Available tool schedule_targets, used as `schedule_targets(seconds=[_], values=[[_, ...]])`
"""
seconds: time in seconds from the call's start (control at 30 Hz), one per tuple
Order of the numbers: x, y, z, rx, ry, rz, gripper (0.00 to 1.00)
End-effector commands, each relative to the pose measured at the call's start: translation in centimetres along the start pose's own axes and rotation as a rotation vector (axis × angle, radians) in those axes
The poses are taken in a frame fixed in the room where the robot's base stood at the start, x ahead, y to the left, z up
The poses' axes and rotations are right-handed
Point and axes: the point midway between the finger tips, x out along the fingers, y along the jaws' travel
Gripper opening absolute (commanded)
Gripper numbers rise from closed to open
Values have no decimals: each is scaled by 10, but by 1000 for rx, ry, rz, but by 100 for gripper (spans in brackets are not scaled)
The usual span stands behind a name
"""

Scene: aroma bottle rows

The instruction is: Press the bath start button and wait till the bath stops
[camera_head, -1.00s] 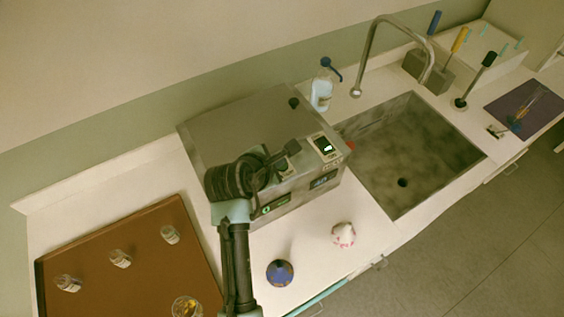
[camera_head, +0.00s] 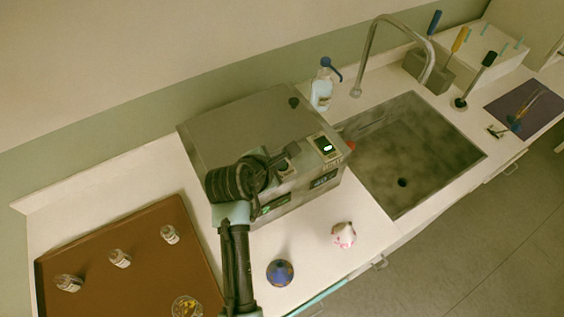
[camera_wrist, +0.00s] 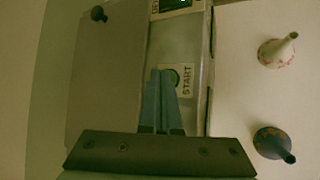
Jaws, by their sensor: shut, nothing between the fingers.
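The bath is a grey metal box (camera_head: 235,125) with a flat lid and a black knob, standing on the white counter left of the sink. In the wrist view the bath's lid (camera_wrist: 105,75) fills the left. The start button (camera_wrist: 173,76) shows as a small green spot beside the START label (camera_wrist: 187,82). My gripper (camera_wrist: 160,72) is shut and empty, its fingertips right at the button's left edge; I cannot tell whether they touch it. In the head view my gripper (camera_head: 290,152) is over the bath's front panel.
A brown tray (camera_head: 130,235) with several small bottles lies at the left.

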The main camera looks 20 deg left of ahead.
Motion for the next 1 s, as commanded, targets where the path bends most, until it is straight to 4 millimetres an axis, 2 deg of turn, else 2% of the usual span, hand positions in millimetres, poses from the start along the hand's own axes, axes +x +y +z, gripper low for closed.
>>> schedule_targets(seconds=[1.0], values=[[-11,7,7,0,1,-2,0]])
